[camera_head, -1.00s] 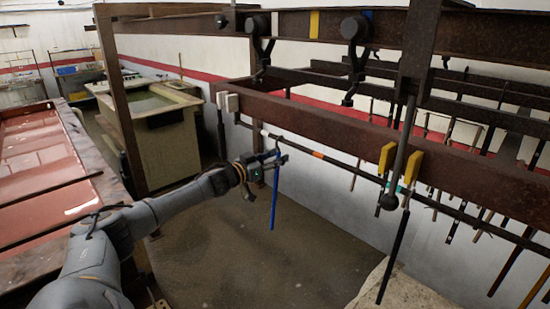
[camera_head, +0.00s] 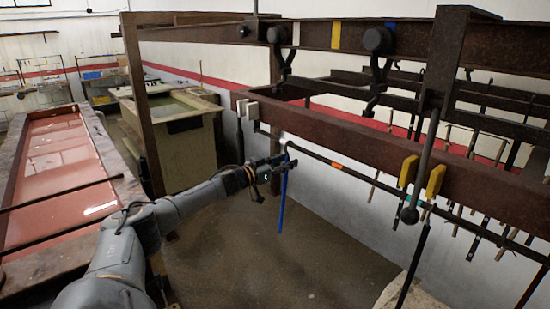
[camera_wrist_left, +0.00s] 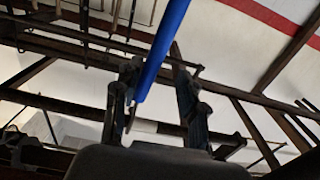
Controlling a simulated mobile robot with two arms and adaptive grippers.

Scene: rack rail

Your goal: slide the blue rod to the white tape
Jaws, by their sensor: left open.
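The blue rod (camera_head: 283,205) hangs upright from the thin dark rail (camera_head: 370,180) in the head view. My left gripper (camera_head: 279,163) is at its upper part. In the left wrist view, the blue rod (camera_wrist_left: 162,45) runs between the two spread fingers of my left gripper (camera_wrist_left: 158,95). The gripper is open around the rod; whether either finger touches it I cannot tell. My right gripper is not in view.
Orange tape (camera_head: 337,166) marks the rail to the right of the rod. Yellow blocks (camera_head: 434,181) and a dark hanging bar (camera_head: 424,150) stand further right. White blocks (camera_head: 248,109) sit on the brown beam. Open floor (camera_head: 240,250) lies below the gripper.

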